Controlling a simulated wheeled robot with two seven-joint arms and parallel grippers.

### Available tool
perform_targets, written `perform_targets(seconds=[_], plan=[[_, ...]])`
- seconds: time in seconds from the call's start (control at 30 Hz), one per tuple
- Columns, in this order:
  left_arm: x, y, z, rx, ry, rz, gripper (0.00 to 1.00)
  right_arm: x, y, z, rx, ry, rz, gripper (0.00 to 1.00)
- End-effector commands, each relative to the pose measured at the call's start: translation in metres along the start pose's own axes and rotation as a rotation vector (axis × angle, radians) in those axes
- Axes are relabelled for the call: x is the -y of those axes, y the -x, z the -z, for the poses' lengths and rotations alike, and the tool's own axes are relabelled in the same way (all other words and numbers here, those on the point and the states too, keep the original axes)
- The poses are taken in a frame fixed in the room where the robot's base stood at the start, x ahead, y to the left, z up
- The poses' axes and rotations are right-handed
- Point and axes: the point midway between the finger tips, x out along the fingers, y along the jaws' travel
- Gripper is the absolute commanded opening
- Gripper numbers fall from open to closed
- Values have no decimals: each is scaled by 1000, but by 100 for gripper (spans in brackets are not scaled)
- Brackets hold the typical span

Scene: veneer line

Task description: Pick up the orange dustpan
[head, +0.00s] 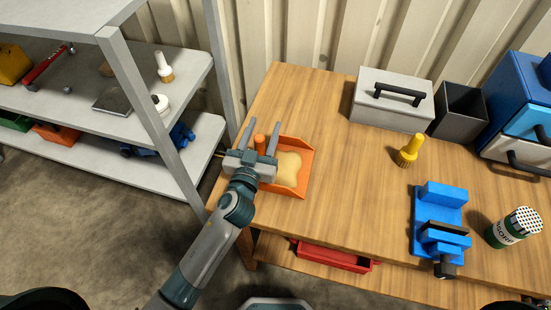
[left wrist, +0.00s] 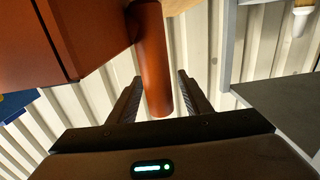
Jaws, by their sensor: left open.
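The orange dustpan (head: 303,154) lies on the left end of the wooden table (head: 330,130), with a pale tan heap (head: 288,168) in its pan. Its round handle (head: 260,141) points toward my left gripper (head: 260,134). The gripper is open, with one finger on each side of the handle. In the left wrist view the dustpan handle (left wrist: 156,70) reaches down between the two open fingers (left wrist: 157,95), with a gap visible on each side. I do not see my right gripper.
A grey toolbox (head: 392,103), a dark bin (head: 460,110) and a blue cabinet (head: 520,100) stand along the back. A yellow brush (head: 410,150), blue vise (head: 438,220) and green-white canister (head: 514,228) stand right. A grey shelf (head: 110,115) is left of the table.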

Motion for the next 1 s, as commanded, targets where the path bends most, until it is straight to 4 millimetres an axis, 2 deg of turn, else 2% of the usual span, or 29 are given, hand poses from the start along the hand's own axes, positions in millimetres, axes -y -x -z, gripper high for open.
perform_targets(seconds=[0.27, 0.33, 0.47, 0.5, 0.83, 1.0], plan=[[0, 0, 0, 0, 0, 0, 45, 0, 0, 0, 0, 0, 0, 57], [0, 0, 0, 0, 0, 0, 33, 0, 0, 0, 0, 0, 0, 57], [0, 0, 0, 0, 0, 0, 2, 0, 0, 0, 0, 0, 0, 57], [0, 0, 0, 0, 0, 0, 0, 0, 0, 0, 1, 0, 0, 57], [0, 0, 2, -2, 1, 0, 0, 0, 0, 0, 0, 0, 0, 57], [1, 0, 12, -4, 1, 1, 0, 0, 0, 0, 0, 0, 0, 57]])
